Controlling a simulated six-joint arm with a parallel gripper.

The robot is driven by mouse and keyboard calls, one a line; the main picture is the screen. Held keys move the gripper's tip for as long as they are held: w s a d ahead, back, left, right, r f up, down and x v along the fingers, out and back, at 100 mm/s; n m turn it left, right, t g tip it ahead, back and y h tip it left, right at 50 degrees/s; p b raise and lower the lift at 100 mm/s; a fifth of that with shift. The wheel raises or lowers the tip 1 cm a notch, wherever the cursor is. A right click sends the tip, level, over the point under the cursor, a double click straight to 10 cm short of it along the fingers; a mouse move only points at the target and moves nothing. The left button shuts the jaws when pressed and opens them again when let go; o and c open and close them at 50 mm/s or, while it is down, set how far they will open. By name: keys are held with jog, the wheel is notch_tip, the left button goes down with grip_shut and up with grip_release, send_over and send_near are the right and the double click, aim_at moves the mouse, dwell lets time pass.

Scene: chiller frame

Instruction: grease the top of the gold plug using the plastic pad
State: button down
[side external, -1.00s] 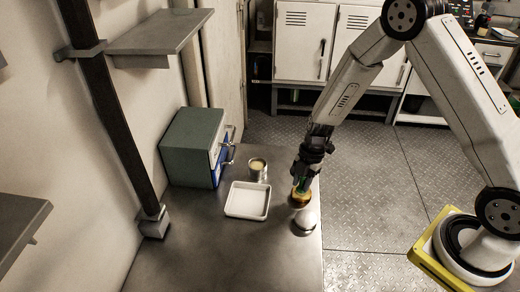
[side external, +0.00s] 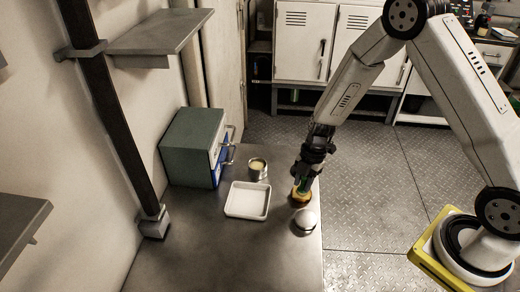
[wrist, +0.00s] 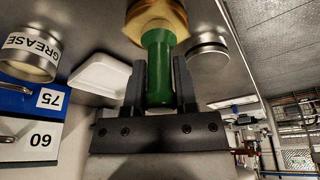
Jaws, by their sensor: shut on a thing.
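My gripper (side external: 304,176) is shut on the green handle (wrist: 158,68) of a tool with a wide gold-tan head (wrist: 155,24). In the side external view this head (side external: 301,195) points down over the table. I cannot tell whether the head is the pad or the plug. A white, round-topped piece with a dark rim (side external: 305,219) stands just below and in front of it; in the wrist view it shows to the right of the tool (wrist: 208,47). The head looks apart from it. The open grease can (side external: 258,169) stands behind, showing its GREASE label in the wrist view (wrist: 30,52).
A white shallow tray (side external: 233,212) lies left of my gripper. A green-grey cabinet (side external: 190,150) with handles stands against the wall. A shelf (side external: 160,38) juts out above. The table's right edge is close to the white round piece. The front of the table is clear.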

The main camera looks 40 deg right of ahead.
jog(key=shift+w+a, duration=0.3)
dwell(2.5)
jog(key=shift+s+d, duration=0.2)
dwell(0.4)
jog(key=shift+r, duration=0.15)
jog(key=shift+r, duration=3.4)
jog(key=shift+a, duration=0.15)
